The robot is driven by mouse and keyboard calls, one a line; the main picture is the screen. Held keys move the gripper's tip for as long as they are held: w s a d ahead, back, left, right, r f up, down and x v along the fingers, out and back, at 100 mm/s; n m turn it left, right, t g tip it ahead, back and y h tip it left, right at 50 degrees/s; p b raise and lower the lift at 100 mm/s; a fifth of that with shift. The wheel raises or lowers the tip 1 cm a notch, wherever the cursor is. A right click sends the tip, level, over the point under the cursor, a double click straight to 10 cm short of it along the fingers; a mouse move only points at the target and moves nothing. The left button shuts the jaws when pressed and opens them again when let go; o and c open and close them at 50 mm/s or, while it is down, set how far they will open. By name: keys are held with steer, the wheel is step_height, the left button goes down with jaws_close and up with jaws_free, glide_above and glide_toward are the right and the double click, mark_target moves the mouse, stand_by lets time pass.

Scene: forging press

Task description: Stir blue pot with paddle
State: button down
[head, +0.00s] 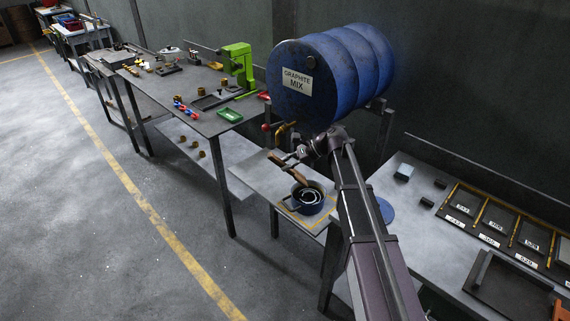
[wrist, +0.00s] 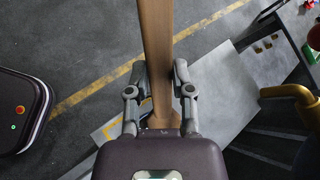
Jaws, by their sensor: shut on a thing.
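My gripper (head: 296,158) is above the pot and is shut on the wooden paddle (head: 300,177). The paddle is tilted, with its lower end close above or at the pot's far rim; I cannot tell whether it is inside. In the wrist view the paddle (wrist: 156,45) runs up from between the two fingers (wrist: 160,92). The pot is not visible there.
A blue drum (head: 350,70) labelled graphite mix lies over the stand (head: 258,172), with a brass tap (head: 284,131) near my gripper. A workbench (head: 205,120) with tools is to the left.

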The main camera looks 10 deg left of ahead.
mark_target(293, 171)
steer(key=shift+f, duration=0.2)
steer(key=f+b, duration=0.1)
steer(key=w+d+f+b, duration=0.1)
steer(key=f+b, duration=0.2)
steer(key=shift+w+d+f+b, duration=0.15)
steer(key=shift+w+d+b, duration=0.1)
steer(key=shift+b, duration=0.1)
steer(key=shift+s+f+b, duration=0.1)
steer(key=shift+f+b, duration=2.6)
steer(key=shift+f, duration=0.05)
